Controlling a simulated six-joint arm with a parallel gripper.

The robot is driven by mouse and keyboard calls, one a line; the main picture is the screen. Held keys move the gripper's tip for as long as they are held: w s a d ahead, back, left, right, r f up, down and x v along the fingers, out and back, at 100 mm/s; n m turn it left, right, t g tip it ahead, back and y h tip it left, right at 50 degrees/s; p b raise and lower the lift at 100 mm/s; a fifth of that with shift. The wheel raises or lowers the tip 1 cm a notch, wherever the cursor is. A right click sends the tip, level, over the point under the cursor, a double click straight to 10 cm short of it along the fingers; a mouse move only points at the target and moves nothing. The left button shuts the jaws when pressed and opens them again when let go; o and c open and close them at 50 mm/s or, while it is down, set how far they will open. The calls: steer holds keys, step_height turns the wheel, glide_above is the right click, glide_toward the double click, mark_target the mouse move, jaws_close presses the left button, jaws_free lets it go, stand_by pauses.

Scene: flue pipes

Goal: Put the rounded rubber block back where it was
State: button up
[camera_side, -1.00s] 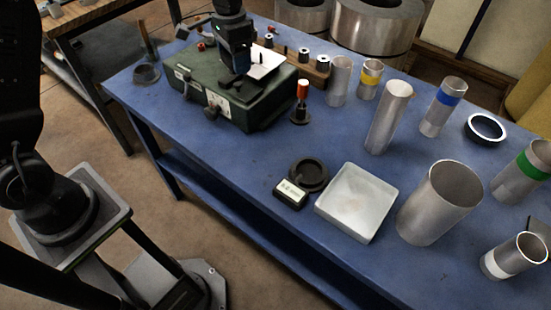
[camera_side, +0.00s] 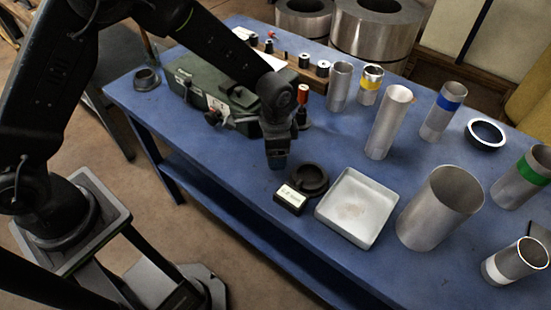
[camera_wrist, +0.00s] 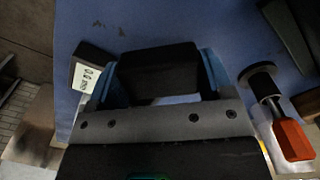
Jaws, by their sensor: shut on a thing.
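My gripper (camera_wrist: 158,78) is shut on a dark block, the rubber block (camera_wrist: 158,68), which sits between its blue fingers in the wrist view. Its rounding is hard to make out there. In the side view my gripper (camera_side: 277,160) points down near the front edge of the blue table, just left of a round black dish (camera_side: 311,180). The block can hardly be told from the dark gripper in that view. A small black stand with a white label (camera_side: 290,198) is in front of the dish; it also shows in the wrist view (camera_wrist: 88,76).
A square grey tray (camera_side: 357,207) and several metal tubes (camera_side: 440,208) stand to the right. A green machine (camera_side: 215,90) is behind my arm. An orange-handled tool (camera_wrist: 292,140) stands near my gripper. Bare blue table (camera_side: 235,165) lies to the left.

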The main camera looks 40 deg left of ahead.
steer(key=shift+f, duration=1.95)
steer(key=shift+f, duration=0.1)
steer(key=o, duration=0.9)
step_height(320, 180, up, 12)
steer(key=shift+r, duration=0.2)
